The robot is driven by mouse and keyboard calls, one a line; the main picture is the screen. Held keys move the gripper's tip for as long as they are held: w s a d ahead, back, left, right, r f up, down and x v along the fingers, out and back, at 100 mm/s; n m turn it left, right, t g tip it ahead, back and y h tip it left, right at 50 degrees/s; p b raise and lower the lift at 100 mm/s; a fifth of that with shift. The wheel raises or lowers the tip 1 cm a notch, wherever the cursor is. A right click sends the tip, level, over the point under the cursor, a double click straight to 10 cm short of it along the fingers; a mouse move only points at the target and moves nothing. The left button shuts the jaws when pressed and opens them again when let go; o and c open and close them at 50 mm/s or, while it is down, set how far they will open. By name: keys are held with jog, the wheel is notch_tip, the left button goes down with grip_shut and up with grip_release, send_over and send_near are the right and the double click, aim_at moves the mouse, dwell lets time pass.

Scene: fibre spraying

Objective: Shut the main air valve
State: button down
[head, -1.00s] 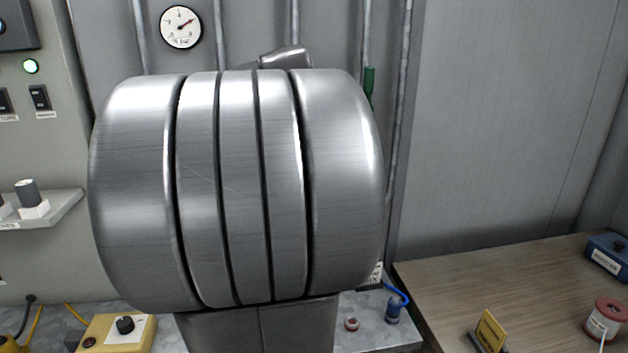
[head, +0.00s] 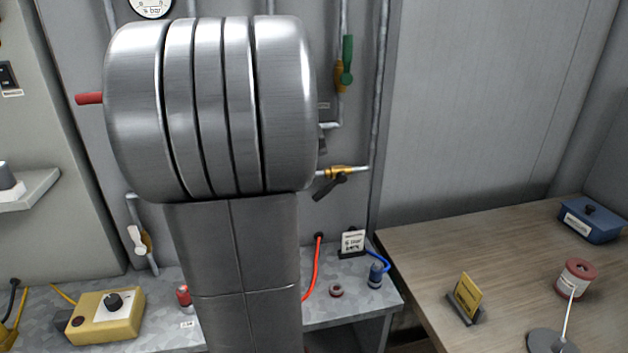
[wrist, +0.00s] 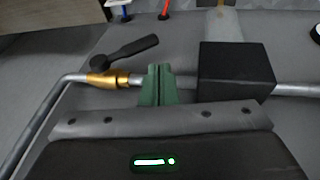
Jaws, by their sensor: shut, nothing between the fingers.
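A brass valve with a black lever (head: 330,187) sits on a pipe on the grey wall, just right of my arm in the head view. It also shows in the wrist view as a brass body (wrist: 107,80) with its black lever (wrist: 130,49) slanted off the pipe line. My gripper (wrist: 155,72) has green fingers, closed together and empty, at the pipe beside the brass body; contact cannot be told. My arm hides the gripper in the head view. Other levers are green (head: 347,52), red (head: 90,98) and white (head: 136,238). No readable label shows which is the main air valve.
A black block (wrist: 235,72) sits by the pipe, right of the fingers. Below the wall valves, a metal bench holds a yellow box (head: 105,318), a red hose (head: 313,268) and a small sign (head: 352,242). A wooden table (head: 420,250) stands right.

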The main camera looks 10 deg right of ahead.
aim_at(317, 193)
jog(key=d+f, duration=0.2)
jog(key=shift+d+f, duration=0.2)
jog(key=shift+f, duration=0.25)
jog(key=shift+f, duration=0.5)
jog(key=shift+r, duration=0.15)
